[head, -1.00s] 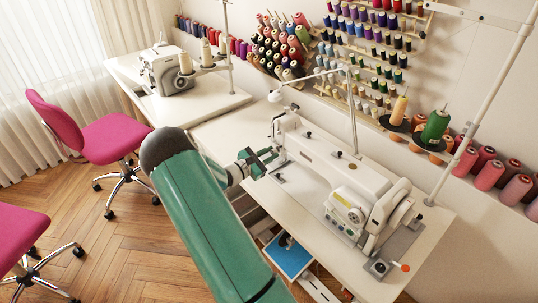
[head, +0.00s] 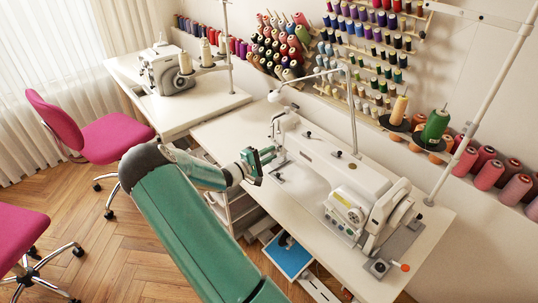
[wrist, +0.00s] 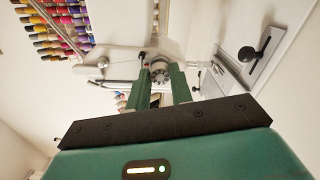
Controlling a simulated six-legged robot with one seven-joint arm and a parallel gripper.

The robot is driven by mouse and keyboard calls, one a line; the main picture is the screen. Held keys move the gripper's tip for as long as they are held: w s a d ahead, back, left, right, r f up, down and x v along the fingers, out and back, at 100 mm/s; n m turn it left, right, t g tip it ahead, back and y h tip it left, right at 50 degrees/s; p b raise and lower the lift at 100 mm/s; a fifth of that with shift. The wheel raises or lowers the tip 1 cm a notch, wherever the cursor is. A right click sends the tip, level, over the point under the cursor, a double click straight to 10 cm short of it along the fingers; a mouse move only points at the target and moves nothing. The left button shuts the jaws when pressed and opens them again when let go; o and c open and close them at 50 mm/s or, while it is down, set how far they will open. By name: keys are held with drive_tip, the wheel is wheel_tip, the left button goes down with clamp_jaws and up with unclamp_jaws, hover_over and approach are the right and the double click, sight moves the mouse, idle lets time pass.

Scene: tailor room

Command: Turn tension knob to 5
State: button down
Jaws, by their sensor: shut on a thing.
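The white sewing machine (head: 325,170) stands on the near table, its head end at the left. My gripper (head: 268,160) is at this head end. In the wrist view, the tension knob (wrist: 160,75) is a round grey dial with dark marks on its face. The two green fingers of my gripper (wrist: 160,80) stand on either side of it and are shut on it. The number on the dial is too small to read. In the head view my gripper hides the knob.
The machine's white table (head: 225,133) has a bare area left of the machine head. A thread stand pole (head: 352,110) rises behind the machine. Pink chairs (head: 110,135) stand on the floor at the left. Thread spools line the wall.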

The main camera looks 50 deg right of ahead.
drive_tip(key=shift+w+a+m, duration=0.1)
drive_tip(key=shift+m, duration=3.8)
drive_tip(key=c, duration=1.2)
unclamp_jaws()
drive_tip(key=shift+c, duration=0.2)
drive_tip(key=v, duration=1.3)
drive_tip(key=shift+a, duration=0.35)
drive_tip(key=shift+r, duration=0.1)
